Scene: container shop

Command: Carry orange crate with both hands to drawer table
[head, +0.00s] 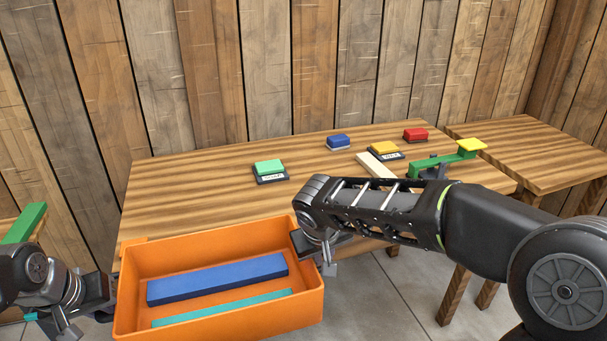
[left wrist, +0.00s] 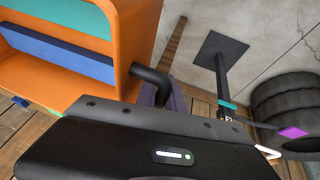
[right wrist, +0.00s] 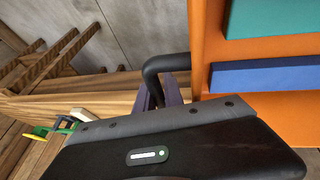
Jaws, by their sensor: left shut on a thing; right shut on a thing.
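The orange crate (head: 306,282) hangs level in front of the table's near left edge, with a long blue block (head: 218,279) and a thin teal block (head: 222,307) lying in it. My left gripper (head: 112,301) is shut on the crate's left side, at a dark handle (left wrist: 150,78) seen in the left wrist view. My right gripper (head: 318,250) is shut on the right side, at a dark handle (right wrist: 165,68) seen in the right wrist view. The fingertips are partly hidden. A wooden table (head: 215,205) stands behind the crate; whether it has drawers cannot be seen.
Another wooden table (head: 540,160) adjoins at right. The table's front left top is clear.

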